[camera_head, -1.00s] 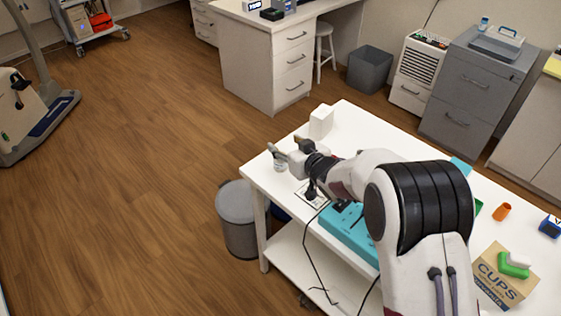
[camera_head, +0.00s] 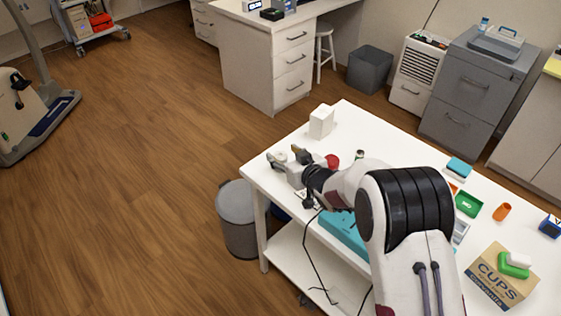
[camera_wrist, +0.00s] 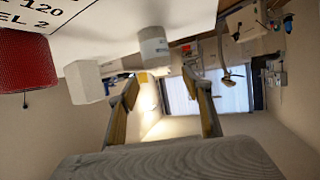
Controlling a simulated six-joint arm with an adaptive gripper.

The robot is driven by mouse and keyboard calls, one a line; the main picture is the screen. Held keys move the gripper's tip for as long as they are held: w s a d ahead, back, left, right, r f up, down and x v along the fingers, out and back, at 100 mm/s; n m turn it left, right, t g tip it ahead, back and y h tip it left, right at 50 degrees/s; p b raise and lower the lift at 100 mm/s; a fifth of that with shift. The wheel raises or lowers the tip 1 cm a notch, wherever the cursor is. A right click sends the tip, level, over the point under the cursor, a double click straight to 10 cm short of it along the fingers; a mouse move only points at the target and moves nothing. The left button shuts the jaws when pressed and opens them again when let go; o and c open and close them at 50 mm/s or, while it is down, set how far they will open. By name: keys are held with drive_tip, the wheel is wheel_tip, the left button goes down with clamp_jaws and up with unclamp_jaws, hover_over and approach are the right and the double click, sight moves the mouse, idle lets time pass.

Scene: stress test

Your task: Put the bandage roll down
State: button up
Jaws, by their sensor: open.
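The bandage roll (camera_wrist: 153,46) is a short off-white cylinder. In the wrist view, which shows the table upside down, it stands at the white surface just beyond my fingertips. My gripper (camera_wrist: 164,84) is open, its two fingers spread with nothing between the pads. In the head view my gripper (camera_head: 288,157) is low over the table's far left corner. The white table (camera_head: 348,117) carries a printed card (camera_wrist: 75,18) near the gripper.
A white box (camera_head: 321,121) stands behind my gripper, and a red cylinder (camera_head: 332,161) is close to its right. A teal case (camera_head: 345,235) lies under my arm. A green tray (camera_head: 468,204), an orange cup (camera_head: 502,211) and a cups carton (camera_head: 500,280) are at right.

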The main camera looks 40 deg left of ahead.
sight(284, 161)
drive_tip(key=shift+f, duration=0.2)
drive_tip(key=shift+f, duration=1.6)
drive_tip(key=shift+x, duration=1.5)
drive_tip(key=c, duration=1.2)
drive_tip(key=shift+o, duration=0.2)
drive_tip(key=shift+r, duration=0.15)
drive_tip(key=shift+r, duration=4.85)
